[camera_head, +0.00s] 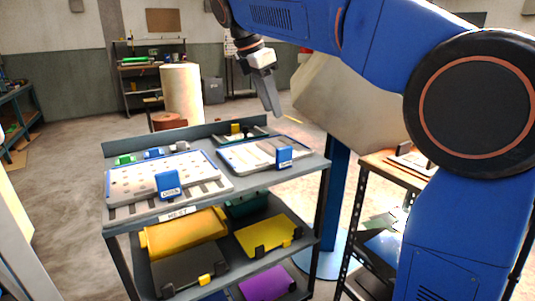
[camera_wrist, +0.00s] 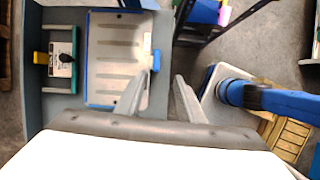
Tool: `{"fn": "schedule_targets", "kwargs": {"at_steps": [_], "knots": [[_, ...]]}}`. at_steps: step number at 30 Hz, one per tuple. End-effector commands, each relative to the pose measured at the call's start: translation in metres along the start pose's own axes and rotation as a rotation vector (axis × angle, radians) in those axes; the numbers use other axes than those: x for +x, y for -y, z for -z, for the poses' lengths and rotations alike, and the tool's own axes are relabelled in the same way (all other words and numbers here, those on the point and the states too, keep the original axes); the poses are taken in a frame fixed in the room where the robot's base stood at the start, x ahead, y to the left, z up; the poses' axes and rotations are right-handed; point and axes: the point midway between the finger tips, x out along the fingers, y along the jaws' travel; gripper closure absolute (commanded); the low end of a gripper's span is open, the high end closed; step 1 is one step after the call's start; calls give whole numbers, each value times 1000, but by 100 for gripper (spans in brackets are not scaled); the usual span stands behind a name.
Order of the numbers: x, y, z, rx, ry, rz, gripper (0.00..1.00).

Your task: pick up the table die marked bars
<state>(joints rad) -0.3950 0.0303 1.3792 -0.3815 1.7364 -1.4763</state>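A flat pale die with a blue edge and several long grey bars (camera_head: 262,152) lies on the right half of the cart's top shelf. A blue block (camera_head: 284,156) stands at its front edge. In the wrist view the barred die (camera_wrist: 118,48) lies at the upper left, with the blue block (camera_wrist: 156,60) on its right side. My gripper (camera_head: 275,110) hangs above and behind the cart top in the head view, clear of the die. In the wrist view its two fingers (camera_wrist: 159,76) are spread with nothing between them.
A second die with dots (camera_head: 160,178) lies on the left of the cart top. A small green-edged plate (camera_head: 240,134) with a yellow block lies behind, also in the wrist view (camera_wrist: 62,60). Yellow (camera_head: 268,236) and purple (camera_head: 266,284) plates are below. A brown-topped rack (camera_head: 395,170) stands right.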

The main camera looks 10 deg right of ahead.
Motion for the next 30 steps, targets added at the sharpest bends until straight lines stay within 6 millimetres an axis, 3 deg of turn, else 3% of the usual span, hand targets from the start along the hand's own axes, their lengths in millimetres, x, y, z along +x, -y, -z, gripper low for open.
{"fn": "schedule_targets", "kwargs": {"at_steps": [4, 8, 24, 30], "knots": [[-7, -13, 6, -67, 14, 12, 65], [-2, -15, 6, -83, 18, 15, 65], [90, -12, 4, -79, 17, 16, 65], [110, -13, 4, -79, 17, 14, 65]]}}
